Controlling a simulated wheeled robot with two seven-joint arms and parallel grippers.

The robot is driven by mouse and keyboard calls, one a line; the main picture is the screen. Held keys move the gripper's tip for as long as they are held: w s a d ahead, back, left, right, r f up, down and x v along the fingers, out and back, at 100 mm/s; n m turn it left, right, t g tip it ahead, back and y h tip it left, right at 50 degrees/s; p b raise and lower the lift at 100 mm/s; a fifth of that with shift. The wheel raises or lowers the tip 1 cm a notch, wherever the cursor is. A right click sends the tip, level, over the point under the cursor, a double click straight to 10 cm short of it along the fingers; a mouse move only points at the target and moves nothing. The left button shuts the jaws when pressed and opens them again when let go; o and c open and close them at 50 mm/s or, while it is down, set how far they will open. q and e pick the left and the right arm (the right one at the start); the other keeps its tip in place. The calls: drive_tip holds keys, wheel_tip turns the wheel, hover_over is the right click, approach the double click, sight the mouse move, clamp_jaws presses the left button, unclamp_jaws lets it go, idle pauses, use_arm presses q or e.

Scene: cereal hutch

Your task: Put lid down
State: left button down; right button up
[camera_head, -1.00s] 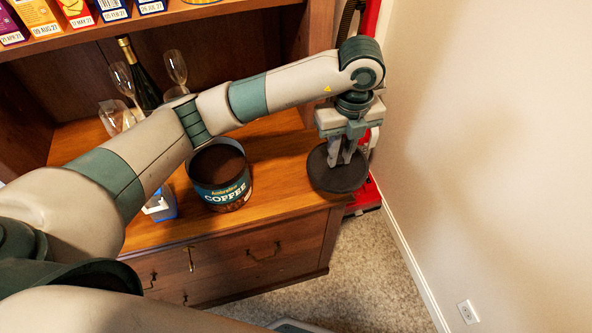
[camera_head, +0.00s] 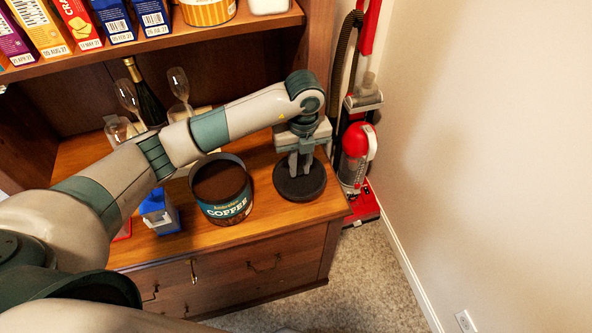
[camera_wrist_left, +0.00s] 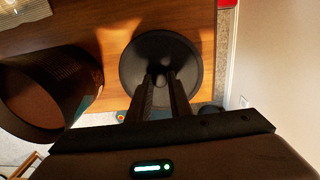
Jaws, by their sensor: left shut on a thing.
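The lid (camera_head: 312,188) is a dark round disc at the right end of the wooden counter, right of the coffee can. It also shows in the left wrist view (camera_wrist_left: 140,62), flat and facing the camera. My left gripper (camera_head: 298,172) points down and is shut on the middle of the lid. In the wrist view its fingers (camera_wrist_left: 165,82) meet at the lid's centre. The lid appears at or just above the counter; whether it touches cannot be told. The open coffee can (camera_head: 226,208) stands beside it, dark inside. My right gripper is not in view.
The counter (camera_head: 262,228) ends close to the lid's right. A red vacuum cleaner (camera_head: 356,152) stands beyond that edge near the wall. A blue carton (camera_head: 160,214), a dark bottle (camera_head: 150,104) and glasses (camera_head: 178,84) stand to the left. Boxes (camera_head: 78,20) fill the shelf above.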

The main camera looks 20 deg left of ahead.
use_arm(q)
drive_tip(key=shift+w+a+f, duration=0.15)
drive_tip(key=shift+a+f, duration=0.25)
drive_tip(key=shift+a, duration=0.2)
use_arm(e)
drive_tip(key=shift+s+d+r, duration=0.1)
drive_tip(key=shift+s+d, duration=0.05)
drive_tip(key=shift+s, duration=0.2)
